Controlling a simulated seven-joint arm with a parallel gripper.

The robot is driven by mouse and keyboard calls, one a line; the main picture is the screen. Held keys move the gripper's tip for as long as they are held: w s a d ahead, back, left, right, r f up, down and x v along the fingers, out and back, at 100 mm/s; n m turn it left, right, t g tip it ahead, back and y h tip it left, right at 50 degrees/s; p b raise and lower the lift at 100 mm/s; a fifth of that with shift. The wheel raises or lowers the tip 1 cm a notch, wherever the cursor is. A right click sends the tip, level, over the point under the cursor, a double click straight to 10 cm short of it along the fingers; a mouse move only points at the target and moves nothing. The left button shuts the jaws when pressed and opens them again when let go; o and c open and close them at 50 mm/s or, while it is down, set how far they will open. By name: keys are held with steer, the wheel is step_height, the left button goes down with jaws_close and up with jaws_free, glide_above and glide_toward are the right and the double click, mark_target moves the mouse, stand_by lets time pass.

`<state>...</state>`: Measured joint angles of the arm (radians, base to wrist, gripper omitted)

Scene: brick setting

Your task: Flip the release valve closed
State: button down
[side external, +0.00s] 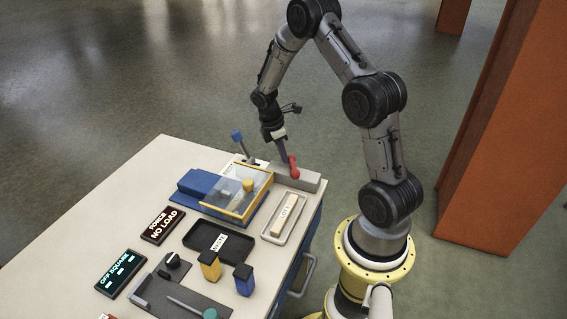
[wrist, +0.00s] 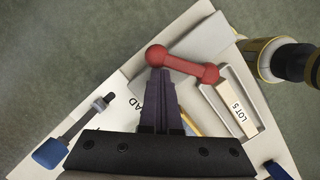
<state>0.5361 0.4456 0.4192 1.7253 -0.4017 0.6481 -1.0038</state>
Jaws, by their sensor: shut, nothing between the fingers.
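The red valve lever (side external: 293,164) stands on a grey block (side external: 306,183) at the table's far right corner. In the wrist view the red lever (wrist: 185,65) runs from a large ball at the left to a smaller rounded end at the right. My gripper (side external: 284,155) is shut and empty, pointing down just beside the lever. In the wrist view the fingertips (wrist: 159,73) are right at the ball end; I cannot tell whether they touch it. The grey block (wrist: 205,40) shows under the lever.
A lever with a blue handle (side external: 237,136) stands left of my gripper. A yellow-framed clear box (side external: 262,184), a blue block (side external: 197,182) and a tray labelled LOT 5 (side external: 268,236) are in front. A black tray (side external: 192,239) and display panels lie farther forward.

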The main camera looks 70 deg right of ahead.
steer(key=shift+s+d+m+y, duration=0.2)
steer(key=shift+d+m, duration=0.1)
steer(key=shift+m, duration=0.65)
steer(key=shift+s+d+m+y, duration=0.1)
steer(key=shift+d+m+y, duration=0.15)
steer(key=shift+m, duration=0.7)
steer(key=shift+d, duration=0.2)
steer(key=shift+w+a, duration=0.3)
steer(key=shift+w, duration=0.15)
steer(key=w, duration=0.1)
steer(key=w+a, duration=0.1)
steer(key=shift+w+a, duration=0.25)
steer(key=shift+w, duration=0.1)
step_height(320, 180, up, 10)
steer(key=w+a, duration=0.1)
steer(key=w, duration=0.1)
steer(key=shift+f, duration=0.15)
steer(key=shift+a, duration=0.1)
